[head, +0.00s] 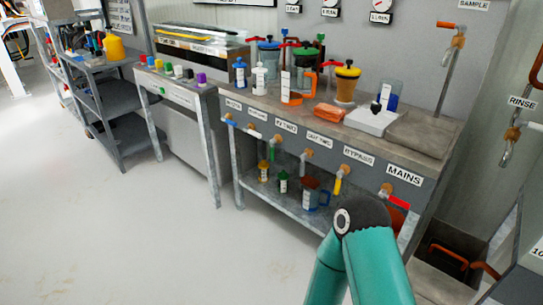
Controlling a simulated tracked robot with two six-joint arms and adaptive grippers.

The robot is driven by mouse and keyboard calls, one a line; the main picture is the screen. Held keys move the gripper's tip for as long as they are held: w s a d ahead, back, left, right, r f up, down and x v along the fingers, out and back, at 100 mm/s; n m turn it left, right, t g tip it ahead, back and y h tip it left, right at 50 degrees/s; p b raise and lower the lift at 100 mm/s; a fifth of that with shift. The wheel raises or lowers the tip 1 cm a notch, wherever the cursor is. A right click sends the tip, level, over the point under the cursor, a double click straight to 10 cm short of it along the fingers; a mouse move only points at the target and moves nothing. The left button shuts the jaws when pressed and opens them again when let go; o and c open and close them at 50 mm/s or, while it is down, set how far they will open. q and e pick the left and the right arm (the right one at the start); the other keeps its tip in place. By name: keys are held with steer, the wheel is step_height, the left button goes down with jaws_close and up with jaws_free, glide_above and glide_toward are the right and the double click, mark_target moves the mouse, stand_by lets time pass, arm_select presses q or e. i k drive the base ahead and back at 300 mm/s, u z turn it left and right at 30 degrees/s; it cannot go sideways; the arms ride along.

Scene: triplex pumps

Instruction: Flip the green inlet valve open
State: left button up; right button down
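A row of small valves with coloured handles runs along the front panel of the grey bench (440,150). The green handle (272,153) is third from the left, below a white label, and points downward. The yellow handle (338,185) also hangs down. The blue handle (229,122) at the left end and the red handle (398,203) at the right end lie more sideways. A teal link of my arm with a dark joint rises from the bottom, in front of the bench's right part. Neither gripper shows, and nothing is seen touching the green handle.
Pump vessels with blue, green (307,54) and yellow lids stand on the bench, with an orange block (328,112) and a white scale-like box (371,119). A lower shelf (290,197) holds bottles and a jug. Open floor (130,230) lies to the left.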

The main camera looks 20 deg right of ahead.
mark_target(272, 154)
steer(key=u, duration=0.1)
steer(key=i, duration=1)
steer(key=z, duration=0.1)
